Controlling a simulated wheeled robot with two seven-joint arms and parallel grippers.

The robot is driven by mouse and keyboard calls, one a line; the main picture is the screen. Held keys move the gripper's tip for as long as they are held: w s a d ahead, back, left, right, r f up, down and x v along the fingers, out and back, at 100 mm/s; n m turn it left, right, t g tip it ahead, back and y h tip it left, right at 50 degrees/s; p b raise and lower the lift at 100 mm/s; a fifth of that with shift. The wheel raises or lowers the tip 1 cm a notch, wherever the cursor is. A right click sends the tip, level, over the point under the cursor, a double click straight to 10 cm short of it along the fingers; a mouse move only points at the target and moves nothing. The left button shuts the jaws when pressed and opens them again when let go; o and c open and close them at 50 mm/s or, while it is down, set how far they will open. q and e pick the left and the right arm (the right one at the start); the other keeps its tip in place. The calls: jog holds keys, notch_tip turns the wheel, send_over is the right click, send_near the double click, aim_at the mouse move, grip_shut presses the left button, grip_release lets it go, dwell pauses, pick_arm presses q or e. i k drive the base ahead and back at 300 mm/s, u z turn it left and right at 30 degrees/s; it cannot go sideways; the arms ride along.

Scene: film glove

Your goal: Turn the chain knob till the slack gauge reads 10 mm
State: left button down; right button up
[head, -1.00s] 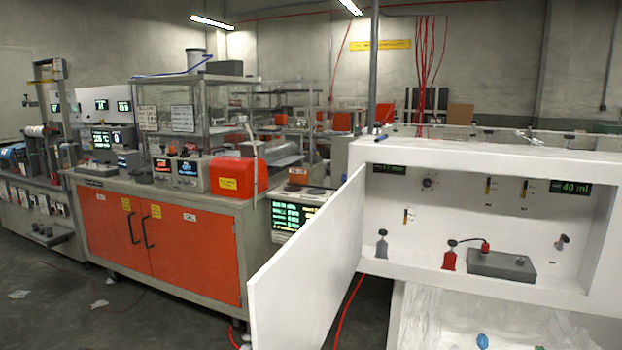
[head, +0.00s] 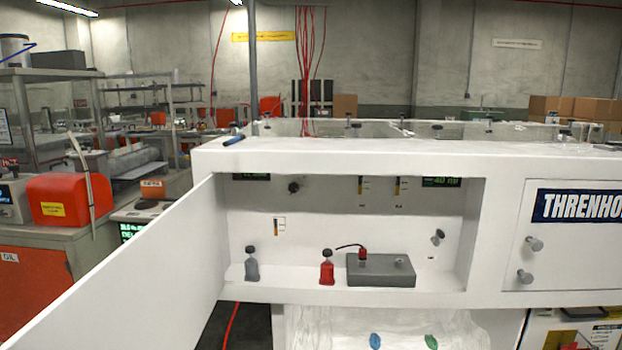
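An open white cabinet bay (head: 340,297) faces me in the head view. A dark round knob (head: 294,187) sits high on its back wall, right of a small green-lit display (head: 251,177) that the top edge partly covers; its reading is not legible. Another display (head: 441,182) at upper right seems to read 40 ml. A grey knob or lever (head: 438,237) is on the right of the back wall. I cannot tell by label which is the chain knob or the slack gauge. Neither of my grippers is in view.
A white door (head: 130,275) stands open at the bay's left. A grey bottle (head: 251,265), a red bottle (head: 327,268) and a grey box (head: 381,271) stand on the bay floor. Small slider gauges (head: 362,187) are on the back wall.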

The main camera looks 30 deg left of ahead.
aim_at(294, 188)
jog(key=i, duration=1.4)
jog(key=u, duration=1.75)
jog(key=i, duration=0.4)
jog(key=u, duration=0.65)
